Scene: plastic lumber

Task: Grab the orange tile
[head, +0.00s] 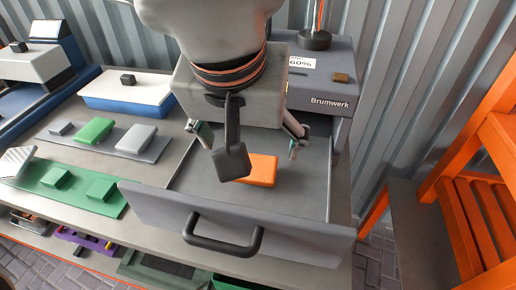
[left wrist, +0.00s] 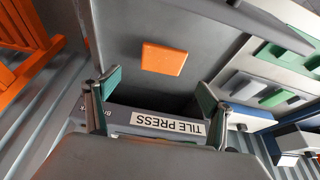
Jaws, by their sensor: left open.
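The orange tile (head: 263,170) lies flat on the floor of the open grey drawer (head: 305,195). It also shows whole in the left wrist view (left wrist: 164,59), beyond the fingertips. My left gripper (head: 250,141) is above the drawer, over the back part near the machine. Its two fingers are spread wide and hold nothing. In the left wrist view the fingers (left wrist: 156,84) stand either side of an empty gap, apart from the tile. In the head view a dark part of my gripper hides the tile's left end. My right gripper is not in view.
The grey tile press (head: 335,88), marked Brumwerk, stands behind the drawer. The drawer's front wall has a black handle (head: 222,238). Left of it are a grey tray (head: 110,140) and a green tray (head: 70,185) with tiles. An orange rack (head: 480,180) stands at right.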

